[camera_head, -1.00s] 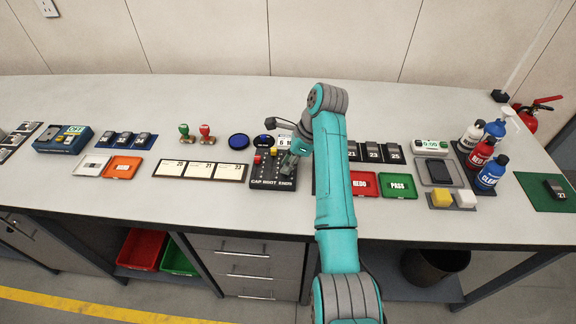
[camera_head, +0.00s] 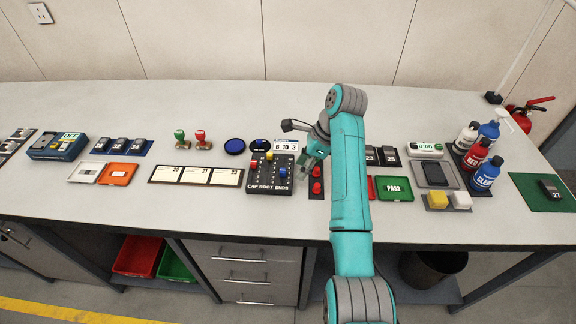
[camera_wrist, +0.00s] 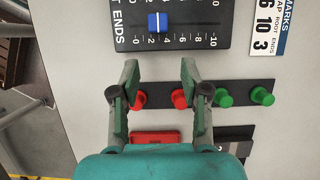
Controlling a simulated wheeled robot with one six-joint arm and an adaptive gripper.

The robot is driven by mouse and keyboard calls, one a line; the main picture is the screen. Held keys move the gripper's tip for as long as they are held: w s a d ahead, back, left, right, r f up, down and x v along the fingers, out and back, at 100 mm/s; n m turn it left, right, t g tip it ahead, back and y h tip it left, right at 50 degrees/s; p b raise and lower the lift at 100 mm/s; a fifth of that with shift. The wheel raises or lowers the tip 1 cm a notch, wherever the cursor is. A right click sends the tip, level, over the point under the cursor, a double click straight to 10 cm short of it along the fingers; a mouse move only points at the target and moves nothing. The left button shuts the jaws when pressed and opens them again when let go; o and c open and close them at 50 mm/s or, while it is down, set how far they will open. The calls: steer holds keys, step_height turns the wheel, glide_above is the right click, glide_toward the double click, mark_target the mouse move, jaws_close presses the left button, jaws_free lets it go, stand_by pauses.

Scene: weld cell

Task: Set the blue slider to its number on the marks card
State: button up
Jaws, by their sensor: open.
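The black slider panel (camera_head: 262,184), lettered CAP ROOT ENDS, lies on the bench with red, yellow and blue sliders. The blue slider (camera_head: 283,171) is on the ENDS track. In the wrist view the blue slider (camera_wrist: 157,22) has its white line between the 2 and 4 marks, at about 3. My gripper (camera_wrist: 160,78) is open and empty, apart from the blue slider. In the head view my gripper (camera_head: 309,157) is just right of the panel.
A strip with red knobs (camera_wrist: 179,99) and green knobs (camera_wrist: 222,97) lies under my gripper, right of the panel. Red and green PASS trays (camera_head: 394,188) and bottles (camera_head: 487,172) stand further right. Framed cards (camera_head: 195,175) lie left of the panel.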

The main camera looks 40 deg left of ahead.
steer(key=w+d, duration=0.1)
steer(key=d, duration=0.1)
steer(key=w+d, duration=0.1)
steer(key=d, duration=0.1)
steer(key=w+d, duration=0.2)
steer(key=shift+d, duration=0.2)
